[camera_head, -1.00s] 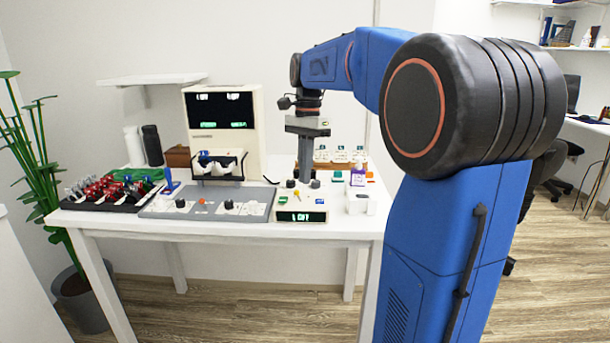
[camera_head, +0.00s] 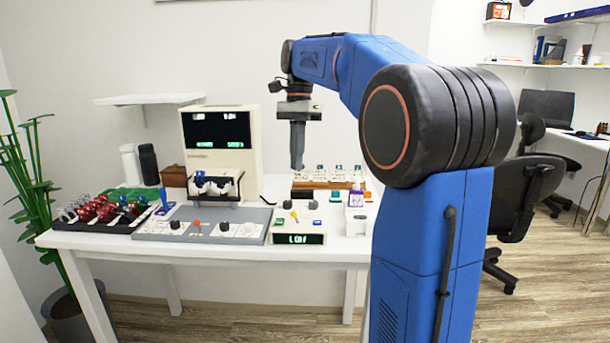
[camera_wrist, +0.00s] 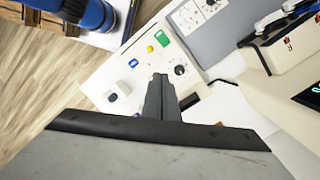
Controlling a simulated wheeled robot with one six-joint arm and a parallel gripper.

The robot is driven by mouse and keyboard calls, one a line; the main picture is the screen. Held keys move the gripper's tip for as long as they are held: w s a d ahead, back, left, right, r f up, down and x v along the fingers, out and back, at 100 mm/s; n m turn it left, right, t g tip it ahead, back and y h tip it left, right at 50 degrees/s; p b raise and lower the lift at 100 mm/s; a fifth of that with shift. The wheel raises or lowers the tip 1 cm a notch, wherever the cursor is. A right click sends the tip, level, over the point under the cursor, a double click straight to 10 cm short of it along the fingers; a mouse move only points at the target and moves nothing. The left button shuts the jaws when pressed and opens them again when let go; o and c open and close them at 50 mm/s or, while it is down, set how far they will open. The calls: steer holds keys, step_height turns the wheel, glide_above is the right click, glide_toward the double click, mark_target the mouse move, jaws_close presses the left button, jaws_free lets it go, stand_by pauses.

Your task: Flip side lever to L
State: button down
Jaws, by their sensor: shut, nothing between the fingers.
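The white control box (camera_head: 297,229) stands at the table's front, with a lit display whose text is too small to read surely. A small yellow-tipped lever (camera_head: 294,216) stands on its top. It shows in the wrist view as a yellow knob (camera_wrist: 150,48) between a blue button (camera_wrist: 134,63) and a green button (camera_wrist: 162,38). I cannot tell surely that it is the side lever, nor which side it points to. My gripper (camera_head: 297,165) is shut and empty, pointing down above and behind the box. In the wrist view its fingers (camera_wrist: 160,82) hide part of the box top.
A grey panel (camera_head: 255,215) with dials and a blue joystick (camera_head: 166,202) lies left of the box. A bottle (camera_head: 356,194) and a white dispenser (camera_head: 357,220) stand to the right. A rack (camera_head: 310,184) is behind.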

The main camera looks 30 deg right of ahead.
steer(key=shift+w+a+r, duration=0.25)
steer(key=shift+w+r, duration=0.05)
steer(key=shift+r, duration=0.25)
steer(key=shift+w+a+r, duration=0.2)
steer(key=shift+w+r, duration=0.05)
steer(key=shift+r, duration=0.3)
steer(key=s+a+f+n+t, duration=0.2)
steer(key=s+f+n, duration=0.3)
steer(key=s+f, duration=0.4)
steer(key=s+a+f+n+t+h, duration=0.1)
steer(key=s+a+f+n, duration=0.3)
steer(key=s+f, duration=0.4)
steer(key=s+a+f+n+t, duration=0.3)
steer(key=s+f+n, duration=0.4)
steer(key=s, duration=0.5)
step_height(320, 180, down, 3)
steer(key=shift+a+r, duration=0.15)
steer(key=shift+a, duration=0.25)
